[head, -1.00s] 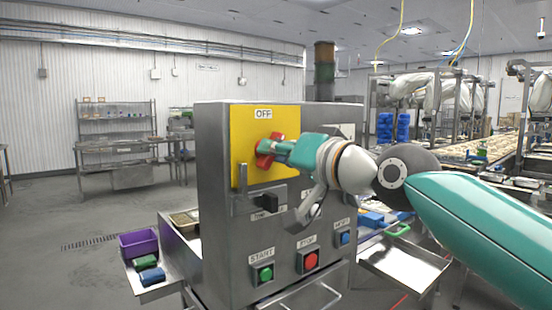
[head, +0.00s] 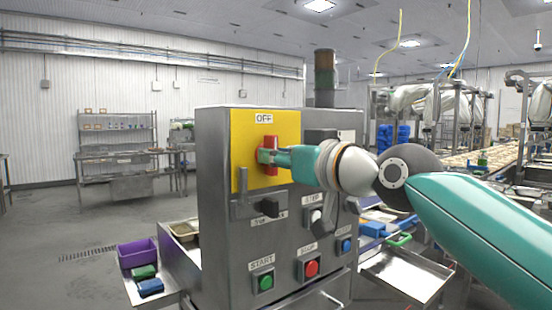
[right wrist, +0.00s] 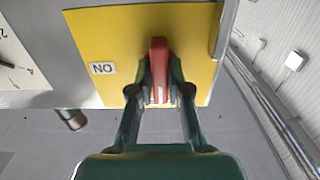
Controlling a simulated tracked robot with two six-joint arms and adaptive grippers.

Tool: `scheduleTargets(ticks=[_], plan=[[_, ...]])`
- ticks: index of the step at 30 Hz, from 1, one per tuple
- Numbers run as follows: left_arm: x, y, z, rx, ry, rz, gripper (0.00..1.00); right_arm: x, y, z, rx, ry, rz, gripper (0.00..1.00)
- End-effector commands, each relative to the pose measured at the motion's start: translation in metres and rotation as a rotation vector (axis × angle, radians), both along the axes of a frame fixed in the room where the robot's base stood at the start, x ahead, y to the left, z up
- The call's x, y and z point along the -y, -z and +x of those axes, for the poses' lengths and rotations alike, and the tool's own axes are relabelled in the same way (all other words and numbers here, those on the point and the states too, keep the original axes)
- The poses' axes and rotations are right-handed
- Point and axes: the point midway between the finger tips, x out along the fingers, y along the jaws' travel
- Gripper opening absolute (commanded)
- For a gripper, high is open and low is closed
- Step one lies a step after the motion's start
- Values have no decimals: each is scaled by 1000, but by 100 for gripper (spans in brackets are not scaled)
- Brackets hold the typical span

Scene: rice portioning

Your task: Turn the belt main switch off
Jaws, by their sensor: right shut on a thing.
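The belt main switch is a red handle (head: 271,146) on a yellow plate (head: 240,170) at the upper front of a grey steel cabinet. An OFF label (head: 264,118) sits above the handle. The handle now stands upright in the head view, in line with that label. My right gripper (head: 268,156) is shut on the handle. In the right wrist view the red handle (right wrist: 159,62) is between the two fingers of the gripper (right wrist: 160,90), and an ON label (right wrist: 102,68) is to the left. My left gripper is not in view.
Below the switch are a black knob (head: 267,207), a green START button (head: 265,282), a red STOP button (head: 311,267) and a blue button (head: 346,245). A purple bin (head: 138,253) stands on a side shelf at left. A metal tray (head: 405,275) is at right.

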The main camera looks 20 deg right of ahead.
Motion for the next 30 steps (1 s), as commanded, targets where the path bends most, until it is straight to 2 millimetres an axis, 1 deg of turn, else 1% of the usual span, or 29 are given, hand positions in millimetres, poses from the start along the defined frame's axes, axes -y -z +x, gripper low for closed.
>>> scheduleTargets(ticks=[1, 11, 12, 16, 26, 30], plan=[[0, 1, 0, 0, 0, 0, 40, -2, 8, 2, -16, -4, -14, 0], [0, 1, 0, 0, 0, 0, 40, -2, 8, 2, -15, -4, -17, 0], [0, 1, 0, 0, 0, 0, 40, -2, 8, 2, -15, -4, -17, 20], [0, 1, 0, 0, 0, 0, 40, -2, 6, 2, -12, -3, -14, 42], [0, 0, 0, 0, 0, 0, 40, 0, 2, -1, -5, -1, -9, 42], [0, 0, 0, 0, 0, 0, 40, 3, 1, -10, -3, -1, -9, 42]])
